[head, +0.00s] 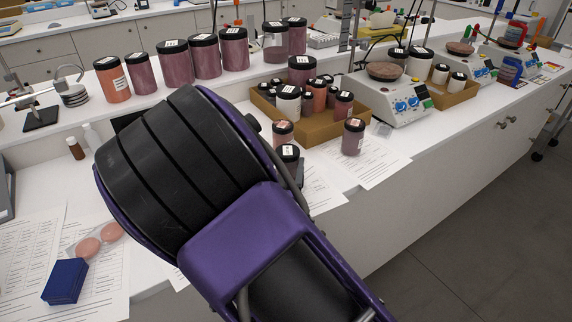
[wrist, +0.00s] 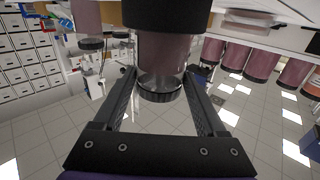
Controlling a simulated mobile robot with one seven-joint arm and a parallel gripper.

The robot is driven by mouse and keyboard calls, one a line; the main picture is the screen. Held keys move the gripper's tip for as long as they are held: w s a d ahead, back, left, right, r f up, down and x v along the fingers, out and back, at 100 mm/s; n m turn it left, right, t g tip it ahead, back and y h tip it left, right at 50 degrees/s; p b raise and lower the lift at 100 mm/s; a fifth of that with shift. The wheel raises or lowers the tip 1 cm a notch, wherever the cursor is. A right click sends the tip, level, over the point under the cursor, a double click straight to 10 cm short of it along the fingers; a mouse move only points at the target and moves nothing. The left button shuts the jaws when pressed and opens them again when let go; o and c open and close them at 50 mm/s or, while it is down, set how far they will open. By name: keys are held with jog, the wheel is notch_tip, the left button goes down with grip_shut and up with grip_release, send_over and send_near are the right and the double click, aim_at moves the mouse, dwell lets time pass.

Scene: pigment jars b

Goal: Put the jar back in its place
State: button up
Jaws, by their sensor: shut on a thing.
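My gripper (wrist: 160,75) is shut on a jar (wrist: 162,55) of pinkish-mauve pigment. In the wrist view, where things appear upside down, its black lid (wrist: 160,93) points down the picture and a clear band shows between pigment and lid. A broad black shape covers the jar's other end; I cannot tell what it is. In the head view my arm hides most of the gripper. A black-lidded jar (head: 289,153) shows at the arm's edge, its lower part hidden; I cannot tell whether it is the held one. A row of large jars (head: 205,58) stands at the back.
A cardboard tray (head: 320,132) holds several smaller jars. Another jar (head: 353,138) stands on papers before it. Stirrer hotplates (head: 395,98) stand right of the tray. A blue box (head: 65,281) lies at the front left. The back row has a gap near its middle.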

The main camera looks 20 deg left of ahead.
jog(key=o, duration=1.5)
jog(key=shift+c, duration=0.2)
jog(key=shift+r+p, duration=0.1)
jog(key=shift+p, duration=0.35)
